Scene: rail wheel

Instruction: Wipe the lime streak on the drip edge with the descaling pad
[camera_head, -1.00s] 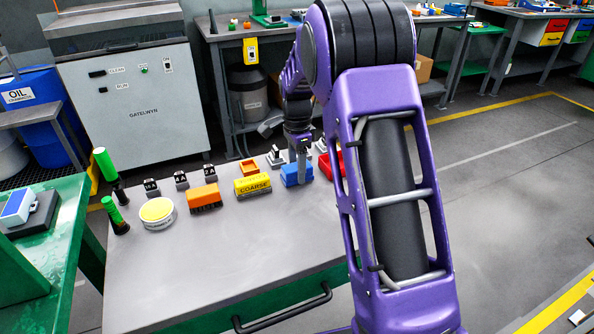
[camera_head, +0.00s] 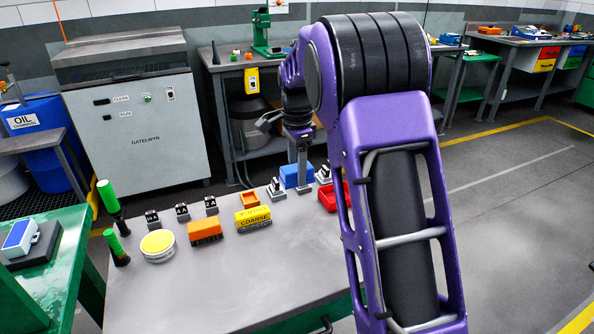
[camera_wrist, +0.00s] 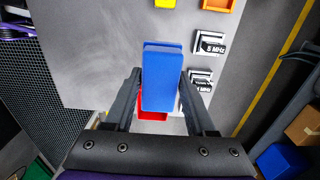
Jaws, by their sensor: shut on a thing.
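My gripper (camera_wrist: 161,107) is shut on a blue block (camera_wrist: 164,78), with one finger on each side of it. In the head view the blue block (camera_head: 294,175) hangs below my gripper, above the far right part of the grey bench (camera_head: 200,285). No label on it is readable, so I cannot confirm that it is the descaling pad. I cannot make out a lime streak or pick out the drip edge. A grey GATELWYN cabinet (camera_head: 140,130) with a lid stands behind the bench.
A yellow COARSE block (camera_head: 253,218), an orange brush-like block (camera_head: 205,230), a round yellow-topped tin (camera_head: 158,245) and green-handled tools (camera_head: 108,196) stand on the bench. A red tray (camera_head: 328,197) is near my arm. The bench's front middle is clear.

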